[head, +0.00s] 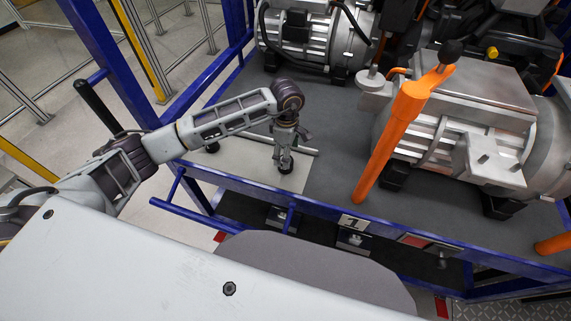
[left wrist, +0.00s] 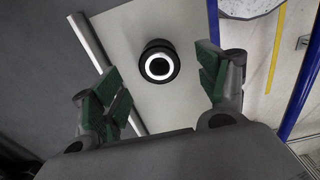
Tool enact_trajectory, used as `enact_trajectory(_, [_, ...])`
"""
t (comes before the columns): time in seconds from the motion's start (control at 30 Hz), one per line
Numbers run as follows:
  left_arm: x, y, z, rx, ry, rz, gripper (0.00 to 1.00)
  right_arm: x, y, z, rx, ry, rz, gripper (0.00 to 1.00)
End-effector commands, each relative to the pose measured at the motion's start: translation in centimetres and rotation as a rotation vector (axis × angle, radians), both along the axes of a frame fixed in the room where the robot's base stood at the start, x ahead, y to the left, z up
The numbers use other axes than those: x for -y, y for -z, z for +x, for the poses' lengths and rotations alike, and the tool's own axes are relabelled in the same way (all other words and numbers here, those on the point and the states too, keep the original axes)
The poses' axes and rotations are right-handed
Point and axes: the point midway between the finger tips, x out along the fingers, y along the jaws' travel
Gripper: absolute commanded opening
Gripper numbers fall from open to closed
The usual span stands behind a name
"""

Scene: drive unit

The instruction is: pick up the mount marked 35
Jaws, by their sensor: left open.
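A short round black mount (left wrist: 158,64) with a bright white ring on top stands upright on a pale plate in the left wrist view. No number can be read on it. My left gripper (left wrist: 160,86) is open, with green-padded fingers to either side of the mount in the picture and apart from it. In the head view the left gripper (head: 284,146) points down just above the small dark mount (head: 286,166), partly covering it. My right gripper is not in view.
A blue frame (head: 320,211) edges the deck. A drive unit (head: 470,120) with an orange lever (head: 388,145) stands at right, another motor (head: 310,40) behind. Small parts (head: 355,239) sit on the lower shelf.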

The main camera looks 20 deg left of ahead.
Motion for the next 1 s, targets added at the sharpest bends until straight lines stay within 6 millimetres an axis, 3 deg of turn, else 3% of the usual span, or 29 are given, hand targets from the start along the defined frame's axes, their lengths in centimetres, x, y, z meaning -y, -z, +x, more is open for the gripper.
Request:
enact_trajectory(0.27, [-0.1, 0.6, 0.0, -0.001, -0.001, 0.0, 0.74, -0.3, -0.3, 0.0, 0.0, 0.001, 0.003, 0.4])
enact_trajectory(0.7, [-0.3, 4.7, 0.2, -0.001, 0.0, -0.001, 0.74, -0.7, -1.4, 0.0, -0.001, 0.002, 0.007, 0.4])
enact_trajectory(1.0, [-0.4, 5.2, 0.2, 0.0, 0.0, 0.0, 0.74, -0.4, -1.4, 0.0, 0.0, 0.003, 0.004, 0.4])
